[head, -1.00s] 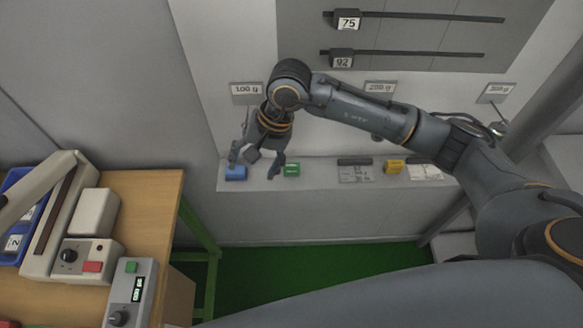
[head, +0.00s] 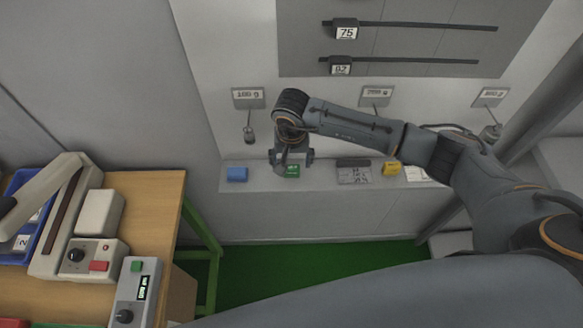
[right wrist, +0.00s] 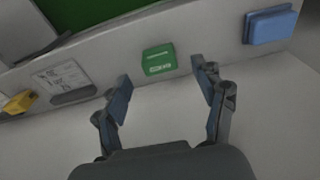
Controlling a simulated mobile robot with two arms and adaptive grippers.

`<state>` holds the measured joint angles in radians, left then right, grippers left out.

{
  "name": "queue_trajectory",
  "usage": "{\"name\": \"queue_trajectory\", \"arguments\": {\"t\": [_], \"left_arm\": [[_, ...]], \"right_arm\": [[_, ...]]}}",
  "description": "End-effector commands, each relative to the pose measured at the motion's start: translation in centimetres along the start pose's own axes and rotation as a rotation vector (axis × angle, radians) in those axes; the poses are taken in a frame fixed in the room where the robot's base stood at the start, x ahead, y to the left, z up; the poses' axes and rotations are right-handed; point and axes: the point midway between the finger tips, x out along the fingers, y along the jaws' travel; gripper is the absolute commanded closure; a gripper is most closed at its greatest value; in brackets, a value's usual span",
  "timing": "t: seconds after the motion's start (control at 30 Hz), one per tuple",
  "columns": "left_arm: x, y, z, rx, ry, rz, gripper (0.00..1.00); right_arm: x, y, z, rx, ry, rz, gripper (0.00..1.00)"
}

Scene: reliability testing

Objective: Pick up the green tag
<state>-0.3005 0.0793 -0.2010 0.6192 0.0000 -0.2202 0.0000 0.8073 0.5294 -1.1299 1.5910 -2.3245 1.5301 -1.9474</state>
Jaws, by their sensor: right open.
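The green tag (head: 292,170) sits on the grey ledge (head: 262,183), partly covered by my right gripper in the head view. In the right wrist view the green tag (right wrist: 159,60) shows whole, with white markings on its face. My right gripper (right wrist: 160,72) is open and empty. Its two fingers point toward the tag, one on each side of it in the picture. The tag appears just beyond the fingertips, and I see no contact. In the head view the right gripper (head: 292,172) hangs over the tag's place. My left gripper is not in view.
A blue block (head: 237,174) lies on the ledge left of the tag. A marked plate (head: 354,175) and a yellow block (head: 391,168) lie to the right. A hanging weight (head: 249,134) is near the gripper. A wooden table (head: 150,215) with devices stands left.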

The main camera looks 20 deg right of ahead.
Motion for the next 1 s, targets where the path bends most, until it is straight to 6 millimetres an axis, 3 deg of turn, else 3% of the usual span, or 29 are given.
{"name": "queue_trajectory", "arguments": {"t": [0.13, 0.3, 0.6, 0.87, 1.0], "left_arm": [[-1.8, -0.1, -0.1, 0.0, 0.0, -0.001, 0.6], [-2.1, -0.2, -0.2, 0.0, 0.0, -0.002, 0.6], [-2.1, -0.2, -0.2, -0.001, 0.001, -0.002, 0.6], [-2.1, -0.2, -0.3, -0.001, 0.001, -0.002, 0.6], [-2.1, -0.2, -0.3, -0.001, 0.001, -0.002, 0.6]], "right_arm": [[1.7, 0.1, 0.1, 0.001, -0.007, 0.002, 0.3], [3.9, 0.0, 0.0, 0.001, -0.004, 0.001, 0.3], [4.5, 0.0, 0.0, -0.001, -0.002, 0.0, 0.3], [4.5, 0.1, 0.0, 0.0, -0.002, 0.0, 0.81], [4.5, 0.1, -0.1, 0.0, -0.002, 0.0, 0.81]]}}
